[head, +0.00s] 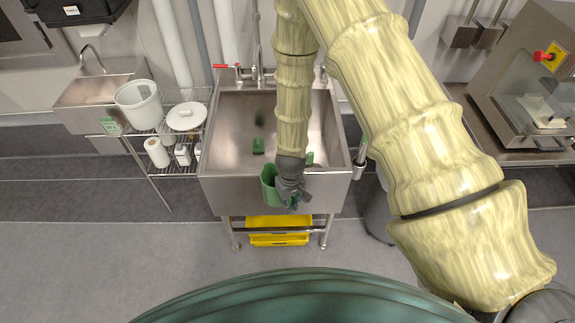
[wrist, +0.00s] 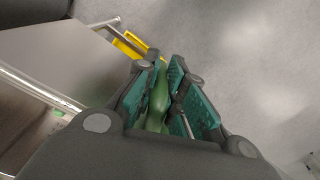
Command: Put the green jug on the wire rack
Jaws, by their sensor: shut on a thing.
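The green jug (head: 269,186) hangs in front of the sink's front edge in the head view. My gripper (head: 291,192) is beside it on the right and is shut on it. In the wrist view my gripper (wrist: 168,100) has its teal finger pads on both sides of a narrow green part of the jug (wrist: 157,103). The rest of the jug is hidden there. The wire rack (head: 164,131) stands left of the sink. Its top shelf holds a white bucket (head: 139,106) and a white round lidded item (head: 186,117).
The metal sink (head: 230,130) has green items inside. Yellow trays (head: 278,222) sit beneath it. A paper roll (head: 157,153) and white bottles stand on the rack's lower shelf. The floor in front of the rack is clear.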

